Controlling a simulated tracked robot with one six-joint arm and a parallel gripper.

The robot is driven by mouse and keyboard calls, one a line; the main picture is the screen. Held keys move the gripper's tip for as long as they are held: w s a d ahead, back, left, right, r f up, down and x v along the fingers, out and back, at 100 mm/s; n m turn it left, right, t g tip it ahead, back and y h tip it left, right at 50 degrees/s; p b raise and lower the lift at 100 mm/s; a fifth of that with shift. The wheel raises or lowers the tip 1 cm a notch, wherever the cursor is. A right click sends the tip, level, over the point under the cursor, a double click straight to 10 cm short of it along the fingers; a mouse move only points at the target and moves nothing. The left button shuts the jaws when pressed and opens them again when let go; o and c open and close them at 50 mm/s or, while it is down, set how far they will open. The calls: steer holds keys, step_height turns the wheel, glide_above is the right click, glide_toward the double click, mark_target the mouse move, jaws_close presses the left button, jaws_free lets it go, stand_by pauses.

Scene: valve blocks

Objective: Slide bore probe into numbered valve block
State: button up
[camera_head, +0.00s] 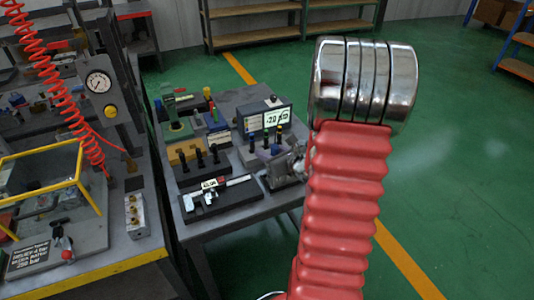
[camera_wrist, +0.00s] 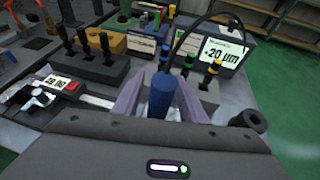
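A blue cylinder (camera_wrist: 158,96), which looks like the bore probe, stands between my gripper's two pale purple fingers (camera_wrist: 158,88) in the wrist view. A black cable arcs over near it toward a display reading "20 µm" (camera_wrist: 222,52). Slim light strips show beside the cylinder, and whether the fingers touch it is unclear. Its lower end is hidden by my gripper body. In the head view my gripper (camera_head: 292,162) is at the bench's right side, partly hidden by my red arm. No number on a valve block is readable.
A caliper (camera_wrist: 62,92) lies at left, before a dark block with black pegs (camera_wrist: 85,70). A dark hollow cylinder (camera_wrist: 246,122) is at right. The bench (camera_head: 240,222) has clear front surface; green floor lies right.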

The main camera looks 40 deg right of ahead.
steer(key=v, duration=1.2)
steer(key=shift+r, duration=0.4)
steer(key=a+r+n+g+y, duration=0.2)
steer(key=a+n+g+y, duration=0.15)
steer(key=a+n, duration=0.75)
steer(key=a+r+n+g+y, duration=0.2)
steer(key=a+n+y, duration=0.35)
steer(key=a, duration=0.85)
steer(key=s+a+r+n+g+h, duration=0.1)
steer(key=s+a+r+n+h, duration=0.2)
steer(key=n, duration=0.7)
steer(key=s+a+r+n+g+h, duration=0.1)
steer(key=s+a+r+n+h, duration=0.2)
steer(key=s+n, duration=0.3)
steer(key=n+h, duration=0.1)
steer(key=n, duration=0.4)
steer(key=shift+r, duration=0.15)
